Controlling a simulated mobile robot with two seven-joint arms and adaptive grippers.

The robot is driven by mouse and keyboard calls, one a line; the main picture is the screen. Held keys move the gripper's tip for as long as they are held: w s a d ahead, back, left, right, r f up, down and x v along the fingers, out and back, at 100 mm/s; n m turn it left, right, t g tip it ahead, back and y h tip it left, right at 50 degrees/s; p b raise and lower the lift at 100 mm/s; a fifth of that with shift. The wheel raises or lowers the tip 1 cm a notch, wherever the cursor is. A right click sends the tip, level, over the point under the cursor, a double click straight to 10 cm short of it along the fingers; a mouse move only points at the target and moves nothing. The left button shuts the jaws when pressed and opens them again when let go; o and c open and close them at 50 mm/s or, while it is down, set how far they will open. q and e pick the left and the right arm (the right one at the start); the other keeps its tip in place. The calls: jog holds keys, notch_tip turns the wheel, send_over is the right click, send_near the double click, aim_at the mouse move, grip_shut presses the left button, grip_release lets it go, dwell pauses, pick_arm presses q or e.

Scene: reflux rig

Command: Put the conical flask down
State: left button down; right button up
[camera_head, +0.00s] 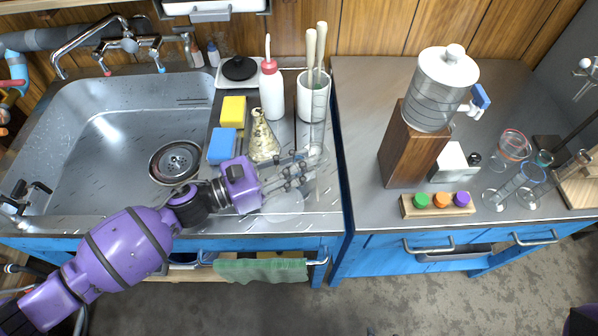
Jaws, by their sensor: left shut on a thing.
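My left gripper (298,174) reaches in over the right part of the sink unit, close to its front edge. It is shut on clear glass that I take to be the conical flask (283,207). The flask's wide round lower part shows below the fingers, over the steel drainboard. Its outline is faint, and the fingers partly cover it. I cannot tell whether its base touches the steel. My right gripper is not in view.
A yellow-patterned cone-shaped vessel (263,138), a blue sponge (222,145) and a red-capped bottle (271,92) stand behind the gripper. A tall clear cylinder (319,112) is close behind the fingers. The sink basin (115,120) lies left. The right bench's front-left is clear.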

pick_arm(q)
jog(key=shift+a+f, duration=0.15)
jog(key=shift+f, duration=0.1)
